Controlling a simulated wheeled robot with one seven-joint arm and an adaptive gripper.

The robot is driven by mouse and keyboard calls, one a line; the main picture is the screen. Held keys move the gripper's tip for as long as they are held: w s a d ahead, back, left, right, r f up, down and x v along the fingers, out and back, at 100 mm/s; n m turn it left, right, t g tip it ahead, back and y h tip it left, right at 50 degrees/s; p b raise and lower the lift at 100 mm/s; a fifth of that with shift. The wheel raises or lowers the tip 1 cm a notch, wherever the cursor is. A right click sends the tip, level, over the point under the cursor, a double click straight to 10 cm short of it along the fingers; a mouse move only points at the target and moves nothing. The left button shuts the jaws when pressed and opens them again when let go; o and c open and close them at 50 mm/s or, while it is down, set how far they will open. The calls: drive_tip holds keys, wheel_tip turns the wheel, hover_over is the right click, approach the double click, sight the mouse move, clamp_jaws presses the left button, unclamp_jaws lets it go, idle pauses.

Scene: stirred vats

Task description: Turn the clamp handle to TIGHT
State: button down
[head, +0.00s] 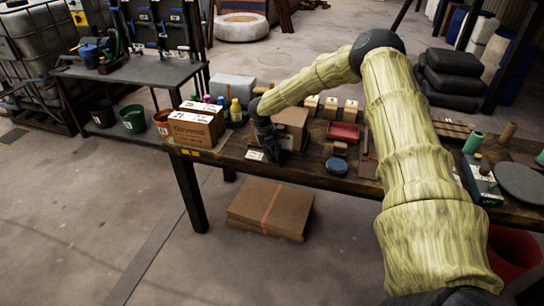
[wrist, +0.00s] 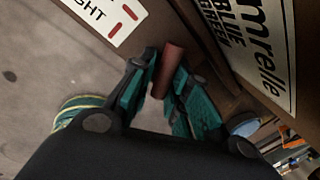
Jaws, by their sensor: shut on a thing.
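The clamp handle, a reddish-brown bar (wrist: 168,66), sits between the teal pads of my gripper (wrist: 164,84) in the wrist view. My gripper is shut on it. A white label (wrist: 108,18) with letters ending in "GHT" and red marks lies just beyond the handle, at the upper left. In the head view my gripper (head: 270,152) is low at the front edge of the wooden bench (head: 232,157), beside a small white label (head: 254,155). The handle is hidden there behind my gripper. The clamp's body and the handle's exact angle are unclear.
A printed brown box (head: 194,130) stands left of my gripper, and a cardboard box (head: 293,128) stands close behind it. A red tray (head: 343,132) and a blue round object (head: 336,164) lie to the right. A flat carton (head: 270,207) is on the floor below.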

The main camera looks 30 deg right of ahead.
drive_tip(key=shift+d, duration=0.35)
drive_tip(key=c, duration=1.4)
unclamp_jaws()
drive_tip(key=shift+s+m, duration=0.15)
drive_tip(key=shift+m, duration=0.15)
drive_tip(key=shift+c, duration=0.2)
drive_tip(key=shift+a, duration=0.25)
wheel_tip(320, 180, up, 12)
drive_tip(key=w+a, duration=0.1)
drive_tip(key=shift+a, duration=0.35)
drive_tip(key=shift+o, duration=0.3)
drive_tip(key=shift+f, duration=0.1)
